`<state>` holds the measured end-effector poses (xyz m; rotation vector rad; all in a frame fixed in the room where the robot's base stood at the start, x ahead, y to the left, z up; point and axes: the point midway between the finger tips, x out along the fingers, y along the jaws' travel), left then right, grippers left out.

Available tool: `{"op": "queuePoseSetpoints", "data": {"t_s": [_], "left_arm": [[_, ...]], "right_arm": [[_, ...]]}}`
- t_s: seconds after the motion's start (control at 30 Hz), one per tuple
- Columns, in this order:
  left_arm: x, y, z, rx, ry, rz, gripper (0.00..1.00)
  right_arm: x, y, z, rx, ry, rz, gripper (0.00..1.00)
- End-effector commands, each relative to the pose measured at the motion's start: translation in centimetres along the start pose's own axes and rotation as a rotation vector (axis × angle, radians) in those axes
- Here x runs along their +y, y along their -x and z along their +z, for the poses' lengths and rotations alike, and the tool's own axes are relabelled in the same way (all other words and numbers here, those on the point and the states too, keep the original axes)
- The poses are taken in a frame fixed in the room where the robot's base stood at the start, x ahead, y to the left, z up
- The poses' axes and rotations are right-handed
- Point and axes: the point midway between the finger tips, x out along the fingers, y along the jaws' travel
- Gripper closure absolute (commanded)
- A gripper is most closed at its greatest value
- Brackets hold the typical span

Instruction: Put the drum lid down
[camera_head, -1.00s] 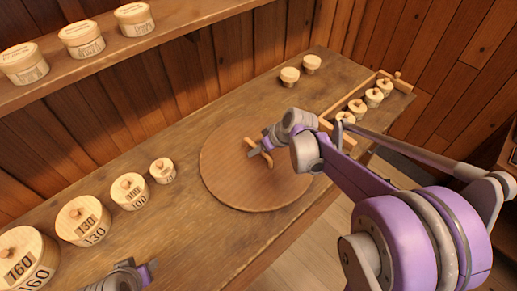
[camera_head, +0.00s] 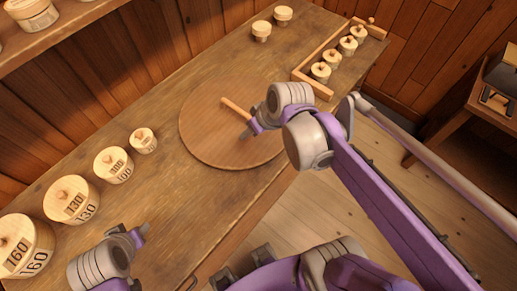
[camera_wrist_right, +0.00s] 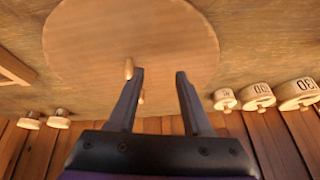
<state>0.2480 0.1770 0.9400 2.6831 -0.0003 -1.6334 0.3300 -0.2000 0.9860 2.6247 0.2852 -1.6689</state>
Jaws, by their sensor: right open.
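The drum lid (camera_head: 215,140) is a large round wooden disc lying flat on the workbench, with a wooden bar handle (camera_head: 236,108) on top. My right gripper (camera_head: 252,128) is just beside the right end of the handle, above the lid. In the right wrist view its fingers (camera_wrist_right: 161,74) are spread and the gap between them is empty. There the lid (camera_wrist_right: 90,40) spreads beyond the fingers, and the handle (camera_wrist_right: 129,68) shows beside the left finger, partly hidden by it. My left gripper (camera_head: 140,235) is at the lower left over the bench, its jaws unclear.
Several numbered round wooden boxes (camera_head: 72,200) stand in a row left of the lid. Two small spools (camera_head: 262,30) stand at the back. A wooden rack (camera_head: 312,86) with several spools is at the back right. A shelf (camera_head: 60,38) runs along the wall.

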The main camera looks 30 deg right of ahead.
Motion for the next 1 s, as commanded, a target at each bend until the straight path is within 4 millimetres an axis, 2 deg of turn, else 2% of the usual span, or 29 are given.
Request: {"op": "queuePoseSetpoints", "data": {"t_s": [0.03, 0.1, 0.2, 0.3, 0.43, 1.0], "left_arm": [[0.0, 0.0, 0.0, 0.000, 0.000, 0.000, 0.50], [0.0, 0.0, 0.0, 0.000, 0.000, 0.000, 0.50], [0.0, 0.0, 0.0, 0.000, 0.000, 0.000, 0.50], [0.0, 0.0, 0.0, 0.000, 0.000, 0.000, 0.50], [0.0, 0.0, 0.0, 0.000, 0.000, 0.000, 0.50], [0.0, 0.0, 0.0, 0.000, 0.000, 0.000, 0.50]], "right_arm": [[-1.4, -0.2, 2.3, -0.004, -0.011, 0.026, 0.50], [-2.3, -0.4, 4.7, 0.000, -0.042, 0.068, 0.50], [-3.0, -0.8, 7.2, 0.016, -0.075, 0.112, 0.50], [-3.3, -1.0, 8.6, 0.032, -0.097, 0.137, 0.50], [-3.3, -1.1, 9.1, 0.040, -0.110, 0.149, 0.50], [-3.3, -1.1, 9.1, 0.039, -0.111, 0.148, 0.50]]}}
